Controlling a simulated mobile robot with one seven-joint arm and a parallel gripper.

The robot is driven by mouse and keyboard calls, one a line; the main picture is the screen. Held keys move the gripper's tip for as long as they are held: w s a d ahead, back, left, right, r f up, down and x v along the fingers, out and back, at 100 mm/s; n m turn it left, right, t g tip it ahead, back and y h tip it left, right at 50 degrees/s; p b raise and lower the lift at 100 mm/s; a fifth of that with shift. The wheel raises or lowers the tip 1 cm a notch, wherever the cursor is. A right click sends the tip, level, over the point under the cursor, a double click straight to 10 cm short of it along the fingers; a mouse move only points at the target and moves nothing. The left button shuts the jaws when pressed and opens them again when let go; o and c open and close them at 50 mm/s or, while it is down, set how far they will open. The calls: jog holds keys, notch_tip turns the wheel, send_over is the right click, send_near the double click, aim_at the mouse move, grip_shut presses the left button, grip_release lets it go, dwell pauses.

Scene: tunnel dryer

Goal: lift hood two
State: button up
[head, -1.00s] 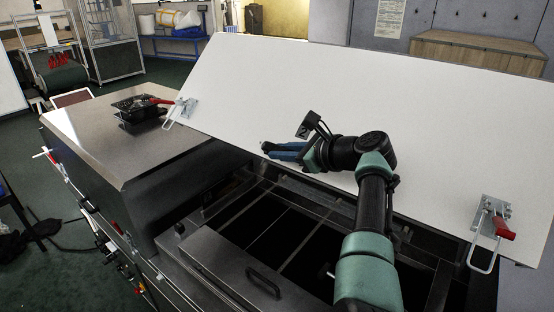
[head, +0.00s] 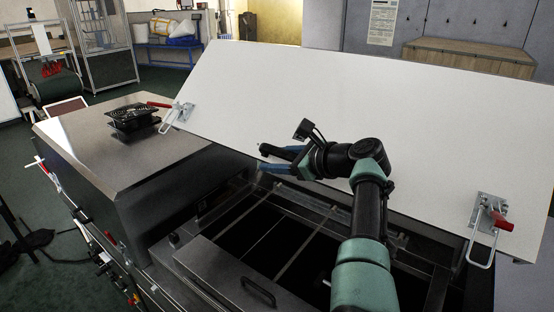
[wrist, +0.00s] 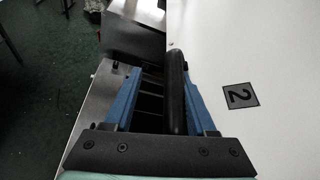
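Hood two (head: 330,105) is a white panel standing raised and tilted back over the dark open dryer bed. Its number 2 plate (wrist: 240,96) shows on the white face in the wrist view. My gripper (head: 265,160) is in front of the panel's lower left part, with its blue fingers spread. In the wrist view the fingers (wrist: 160,100) stand wide apart. A dark round bar (wrist: 175,95), seemingly the hood's handle, lies between them, closer to the right finger. I cannot tell whether it touches that finger.
Metal latches with red grips sit on the panel at left (head: 178,115) and right (head: 490,220). A closed metal cover (head: 120,145) with a black fan-like unit (head: 135,117) is at left. A lower cover with a black handle (head: 258,291) is in front.

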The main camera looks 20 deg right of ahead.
jog(key=shift+s+f, duration=0.15)
jog(key=b+v, duration=0.4)
jog(key=v, duration=0.8)
jog(key=shift+s+d+r, duration=0.25)
